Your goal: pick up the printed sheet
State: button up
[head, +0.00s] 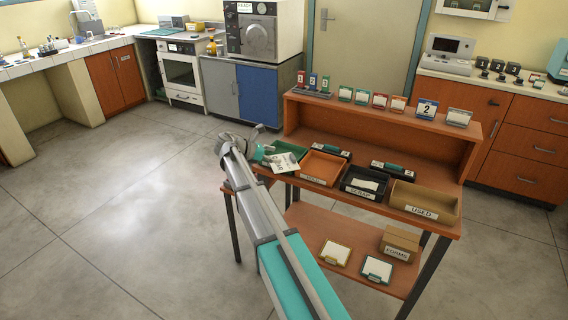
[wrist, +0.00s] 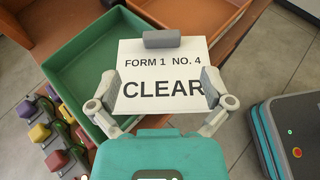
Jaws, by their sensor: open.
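The printed sheet (wrist: 160,70) is white and reads "FORM 1 NO. 4 CLEAR" in the wrist view. It lies partly over the green tray (wrist: 75,68), and in the head view the sheet (head: 287,162) shows at the left end of the desk. My gripper (wrist: 160,88) is open, with its two grey side fingers spread at the sheet's left and right edges. A grey block (wrist: 162,39) lies across the sheet's top edge; I cannot tell whether it is part of my gripper.
An orange tray (head: 322,168), a black tray (head: 364,184) marked "SCRAP" and a tan box (head: 424,201) marked "USED" stand in a row to the right. Several coloured knobbed items (wrist: 60,135) are left of the green tray. A raised shelf (head: 400,130) backs the desk. Open floor lies left.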

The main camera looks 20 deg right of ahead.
aim_at(291, 157)
jog(key=b+x, duration=0.1)
jog(key=x, duration=0.2)
jog(key=shift+s+f, duration=0.2)
jog(key=shift+f, duration=0.1)
jog(key=shift+b+x, duration=0.5)
jog(key=shift+x, duration=0.4)
jog(key=shift+d+r, duration=0.1)
jog(key=shift+r, duration=0.05)
jog(key=c, duration=1.1)
jog(key=shift+r, duration=0.2)
